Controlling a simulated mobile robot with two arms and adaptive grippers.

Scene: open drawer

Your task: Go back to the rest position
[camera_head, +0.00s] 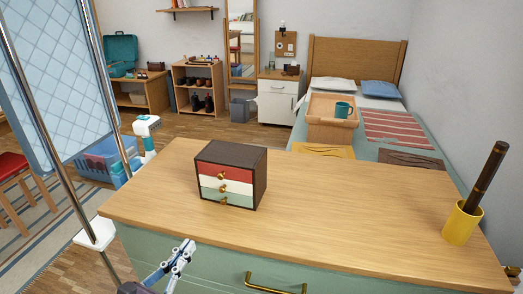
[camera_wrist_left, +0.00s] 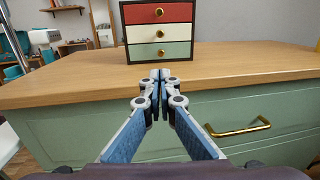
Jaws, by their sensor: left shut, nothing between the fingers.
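A small dark box with three drawers (camera_head: 231,174), red, white and green fronts with brass knobs, stands on the wooden top of a green dresser (camera_head: 330,190). All three of its drawers look closed. It also shows ahead in the left wrist view (camera_wrist_left: 159,32). My left gripper (camera_head: 186,248) is at the lower edge of the head view, in front of the dresser and apart from the small box. In the left wrist view its fingertips (camera_wrist_left: 160,76) meet, with nothing between them. My right gripper is not in view.
A yellow cup with a dark brush-like object (camera_head: 461,224) stands at the dresser's right end. The dresser's drawer with a brass handle (camera_head: 275,286) is below the top. A metal rack with a blue quilted cloth (camera_head: 55,90) stands left. A bed (camera_head: 380,120) is behind.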

